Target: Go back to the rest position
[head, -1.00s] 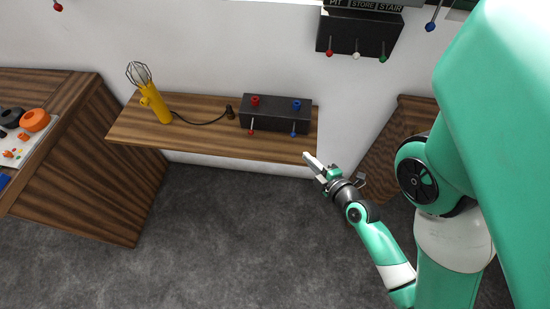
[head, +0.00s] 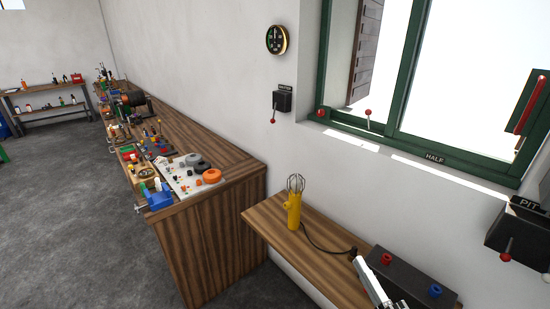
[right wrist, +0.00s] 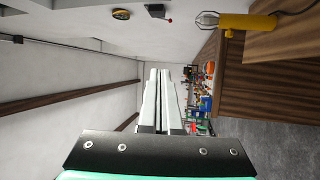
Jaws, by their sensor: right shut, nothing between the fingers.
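My right gripper (head: 372,282) is at the bottom of the head view, in front of the black box (head: 408,279) on the wooden wall shelf (head: 268,215). In the right wrist view its two pale fingers (right wrist: 160,88) lie close together, shut with nothing between them. My left gripper is in neither current view.
A yellow caged lamp (head: 294,208) stands on the shelf, its cable running toward the box. A long wooden workbench (head: 222,165) with tools and parts runs along the wall at left. A green-framed window (head: 398,75) and wall levers (head: 283,101) are above. Grey floor (head: 70,200) is open at left.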

